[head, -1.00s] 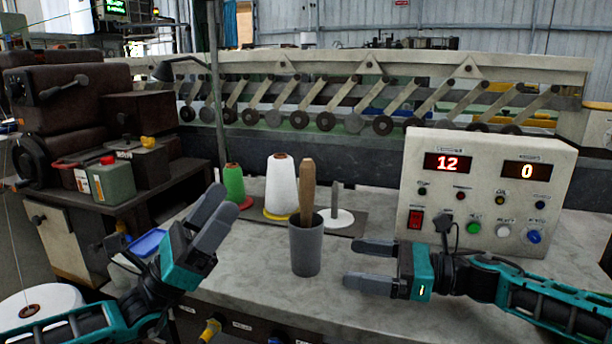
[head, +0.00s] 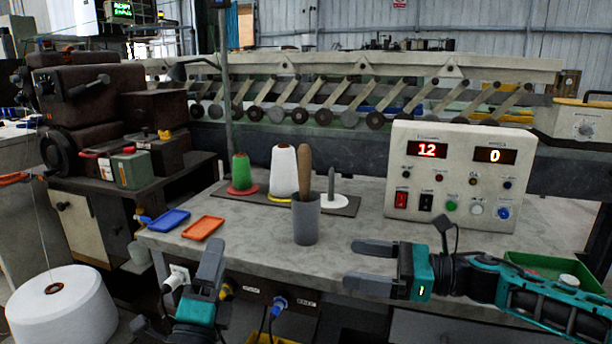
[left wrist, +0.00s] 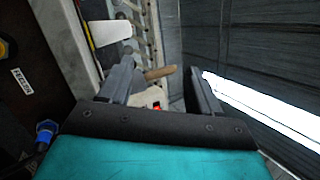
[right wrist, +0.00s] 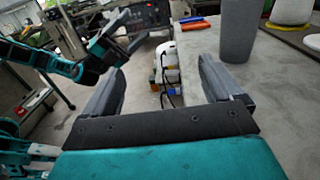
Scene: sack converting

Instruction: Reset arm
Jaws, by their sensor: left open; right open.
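My left gripper (head: 211,268) is low at the table's front edge, below the orange tray, with its fingers pointing up. In the left wrist view its two fingers (left wrist: 155,85) stand apart with nothing held between them. My right gripper (head: 368,267) is at the front of the table, left of its own arm, with fingers pointing left. In the right wrist view its fingers (right wrist: 160,85) are spread and empty. A grey cup (head: 306,222) with a wooden-handled tool (head: 304,170) in it stands on the table, behind and left of the right gripper.
A control box (head: 449,180) reading 12 and 0 stands at the right. Green (head: 240,172) and white (head: 284,170) cones stand at the back. Blue (head: 168,220) and orange (head: 203,228) trays lie at the left. A large white roll (head: 62,308) is at lower left; a green tray (head: 545,266) is at right.

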